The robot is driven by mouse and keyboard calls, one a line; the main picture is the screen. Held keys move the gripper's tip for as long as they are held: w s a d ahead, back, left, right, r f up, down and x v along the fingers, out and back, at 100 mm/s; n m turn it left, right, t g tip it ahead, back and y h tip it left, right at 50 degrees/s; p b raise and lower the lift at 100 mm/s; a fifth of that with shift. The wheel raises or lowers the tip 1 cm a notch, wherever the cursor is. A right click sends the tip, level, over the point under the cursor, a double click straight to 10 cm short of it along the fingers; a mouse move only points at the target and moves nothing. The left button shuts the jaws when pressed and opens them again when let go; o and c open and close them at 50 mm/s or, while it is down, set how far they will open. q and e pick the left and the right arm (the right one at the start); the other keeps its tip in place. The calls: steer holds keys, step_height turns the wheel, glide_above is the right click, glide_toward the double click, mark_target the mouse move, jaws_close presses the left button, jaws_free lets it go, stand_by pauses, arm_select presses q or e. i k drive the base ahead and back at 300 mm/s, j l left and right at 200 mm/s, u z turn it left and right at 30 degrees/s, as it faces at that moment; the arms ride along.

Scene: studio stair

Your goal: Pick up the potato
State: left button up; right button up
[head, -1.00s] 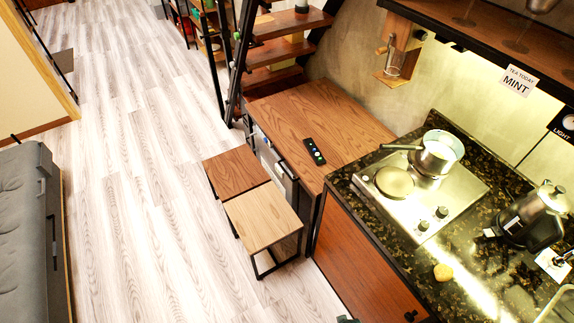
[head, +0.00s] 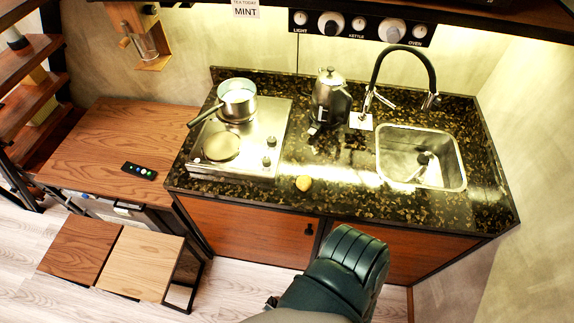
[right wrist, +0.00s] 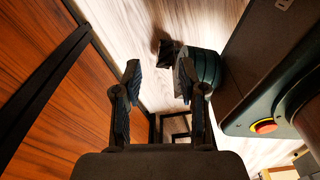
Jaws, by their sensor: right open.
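The potato (head: 303,183) is a small yellowish-brown lump. It lies on the dark speckled counter (head: 350,205) near its front edge, right of the stove, in the head view. My right gripper (right wrist: 158,82) shows in the right wrist view with its two fingers apart and nothing between them. It is beside the wooden cabinet front, with the floor beyond it. The potato is not in the right wrist view. A dark green part of my arm rises at the bottom of the head view, in front of the cabinet doors. I cannot make out my left gripper in either view.
A steel stove (head: 262,133) with a pot (head: 238,103) stands left of the potato. A kettle (head: 330,98) is behind it, and a sink (head: 420,157) with a black faucet (head: 405,52) is to the right. The counter around the potato is clear.

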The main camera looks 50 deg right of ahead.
mark_target(303, 182)
steer(key=z, duration=2)
